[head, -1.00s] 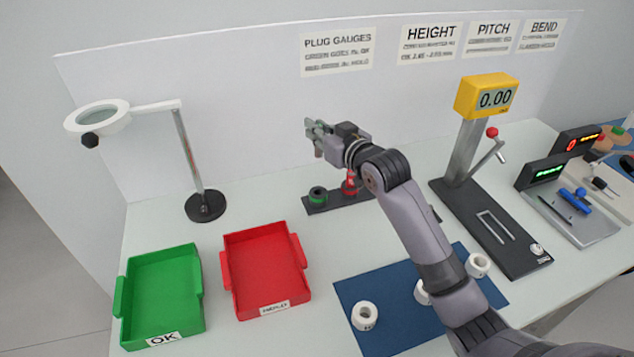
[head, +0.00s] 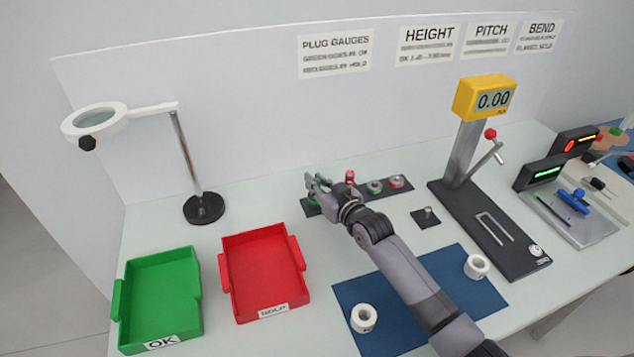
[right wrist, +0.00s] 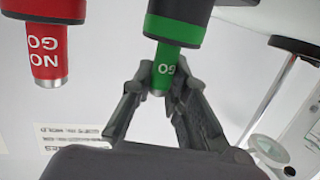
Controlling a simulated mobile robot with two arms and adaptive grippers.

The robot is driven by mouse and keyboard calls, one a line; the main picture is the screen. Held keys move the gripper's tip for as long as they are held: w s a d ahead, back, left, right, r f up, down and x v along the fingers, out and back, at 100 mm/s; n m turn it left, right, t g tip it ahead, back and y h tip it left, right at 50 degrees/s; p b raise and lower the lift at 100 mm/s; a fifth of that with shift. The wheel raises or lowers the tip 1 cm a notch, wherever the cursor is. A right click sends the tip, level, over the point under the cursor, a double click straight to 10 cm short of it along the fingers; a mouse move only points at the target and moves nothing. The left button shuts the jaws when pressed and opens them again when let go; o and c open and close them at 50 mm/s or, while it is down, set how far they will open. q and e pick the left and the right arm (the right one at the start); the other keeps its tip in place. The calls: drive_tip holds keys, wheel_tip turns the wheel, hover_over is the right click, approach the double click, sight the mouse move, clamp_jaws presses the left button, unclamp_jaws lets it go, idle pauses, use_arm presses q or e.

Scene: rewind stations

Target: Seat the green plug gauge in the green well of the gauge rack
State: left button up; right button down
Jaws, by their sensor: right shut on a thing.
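The green plug gauge, marked GO (right wrist: 166,70), is between the fingers of my right gripper (right wrist: 160,85) in the right wrist view, which looks upside down. Its far end meets a black collar with a green band, the green well (right wrist: 174,30). I cannot tell whether it is fully down. In the head view my right gripper (head: 319,182) is over the left end of the dark gauge rack (head: 413,186) and hides most of the green gauge and well. The red NO GO gauge (right wrist: 46,50) stands beside it, also in the head view (head: 350,177). My left gripper is out of view.
A red tray (head: 264,275) and a green OK tray (head: 160,300) lie front left. A magnifier lamp (head: 205,208) stands behind them. A blue mat with white rings (head: 364,318) is in front, and a height gauge (head: 466,150) stands right.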

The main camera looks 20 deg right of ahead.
drive_tip(key=shift+f, duration=0.1)
drive_tip(key=c, duration=1.6)
unclamp_jaws()
drive_tip(key=shift+o, duration=0.2)
drive_tip(key=shift+r, duration=0.2)
drive_tip(key=v, duration=1.2)
